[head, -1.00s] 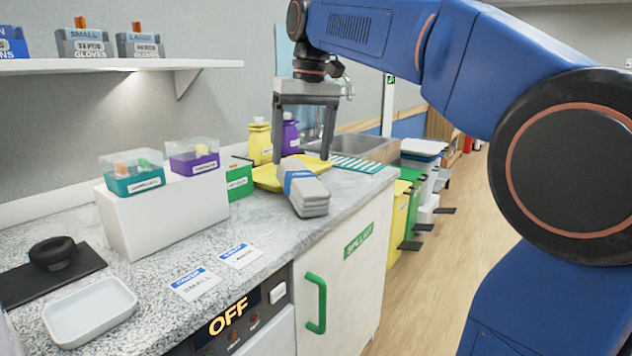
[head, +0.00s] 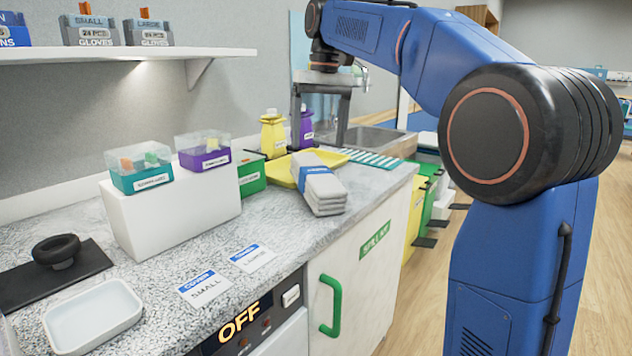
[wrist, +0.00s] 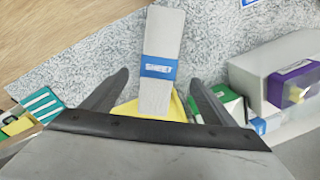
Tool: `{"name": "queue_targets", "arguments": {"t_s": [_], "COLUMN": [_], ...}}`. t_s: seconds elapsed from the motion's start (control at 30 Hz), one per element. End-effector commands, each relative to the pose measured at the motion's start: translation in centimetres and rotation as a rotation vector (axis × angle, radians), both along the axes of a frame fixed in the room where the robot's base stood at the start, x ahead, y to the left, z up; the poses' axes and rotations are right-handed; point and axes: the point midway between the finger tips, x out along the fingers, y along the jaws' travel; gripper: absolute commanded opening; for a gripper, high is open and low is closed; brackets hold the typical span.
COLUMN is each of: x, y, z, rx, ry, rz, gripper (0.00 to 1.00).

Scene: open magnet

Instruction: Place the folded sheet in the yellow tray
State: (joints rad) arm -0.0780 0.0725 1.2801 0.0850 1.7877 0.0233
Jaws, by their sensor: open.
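The folded sheet (head: 322,194) is a grey folded stack with a blue band. It lies on the counter, and its far end is at or over the near edge of the yellow tray (head: 284,177); I cannot tell if it rests on the rim. In the wrist view the sheet (wrist: 163,33) shows its blue "SHEET" label, with part of the yellow tray (wrist: 125,110) behind it. My gripper (head: 318,148) is open and empty, pointing down above the tray. In the wrist view the sheet lies between and beyond the fingers of my gripper (wrist: 158,85).
A yellow bottle (head: 273,135) and a purple bottle (head: 305,128) stand behind the tray. A green box (head: 252,178) and a white block (head: 170,215) with two small bins stand to the left. A white dish (head: 93,318) is at front left. A sink (head: 375,138) lies behind.

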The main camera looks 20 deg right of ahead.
Motion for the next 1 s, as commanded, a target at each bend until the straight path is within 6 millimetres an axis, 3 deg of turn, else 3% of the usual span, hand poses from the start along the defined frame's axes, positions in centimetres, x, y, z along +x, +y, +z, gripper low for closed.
{"name": "queue_targets", "arguments": {"t_s": [0.3,0.57,0.8,1.0], "x": [-0.1,0.1,0.4,0.4], "y": [0.4,0.5,0.5,0.6], "z": [-4.9,-6.4,-9.6,-10.9], "rx": [0.000,0.000,0.000,0.000], "ry": [0.001,0.001,0.002,0.000], "rz": [0.000,0.000,-0.001,0.000], "gripper": [0.80,0.80,0.80,0.80]}}
